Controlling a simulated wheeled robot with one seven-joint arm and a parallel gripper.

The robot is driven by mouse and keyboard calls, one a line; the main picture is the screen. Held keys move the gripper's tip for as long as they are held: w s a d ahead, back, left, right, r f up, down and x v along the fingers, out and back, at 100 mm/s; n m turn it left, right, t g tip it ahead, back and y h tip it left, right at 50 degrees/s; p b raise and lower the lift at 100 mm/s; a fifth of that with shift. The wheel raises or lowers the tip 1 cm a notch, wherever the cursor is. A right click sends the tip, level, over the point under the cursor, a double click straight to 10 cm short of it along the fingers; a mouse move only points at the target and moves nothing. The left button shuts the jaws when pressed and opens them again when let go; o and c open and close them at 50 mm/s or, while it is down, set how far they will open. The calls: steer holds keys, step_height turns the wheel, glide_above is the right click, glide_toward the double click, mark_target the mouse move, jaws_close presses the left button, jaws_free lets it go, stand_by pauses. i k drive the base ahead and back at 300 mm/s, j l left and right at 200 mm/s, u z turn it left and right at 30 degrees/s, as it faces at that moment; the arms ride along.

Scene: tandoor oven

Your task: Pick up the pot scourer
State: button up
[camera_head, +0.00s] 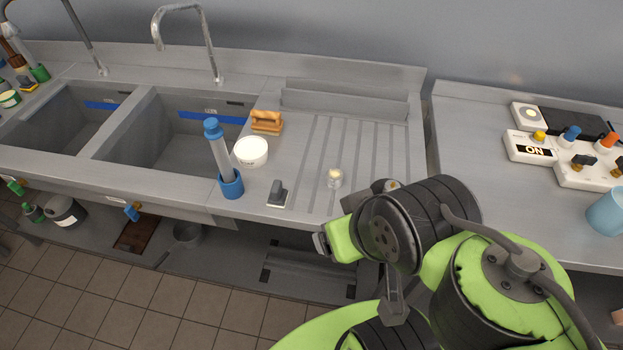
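A small block with a dark grey upright handle and a pale base (278,194) stands near the front edge of the draining board; it looks like a pot scourer, but I cannot be sure. A tan-orange brush-like block (266,121) lies farther back, beside the right sink. My gripper (322,242) is at the end of the green and black arm, in front of the counter edge and to the right of the grey-handled block, apart from it. Its fingers are small and partly hidden by the arm, so their opening does not show.
A blue-capped cylinder in a blue holder (231,184), a white tub (251,152) and a small clear jar (334,178) stand around the grey-handled block. Two sinks (170,140) lie left. The ribbed draining board (370,140) is mostly clear behind the jar.

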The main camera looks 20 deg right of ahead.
mark_target(278, 197)
steer(key=i+j, duration=0.15)
steer(key=j, duration=0.25)
steer(key=i+j, duration=0.2)
steer(key=j, duration=0.15)
steer(key=i+j, duration=0.15)
steer(key=j, duration=0.25)
steer(key=u, duration=0.05)
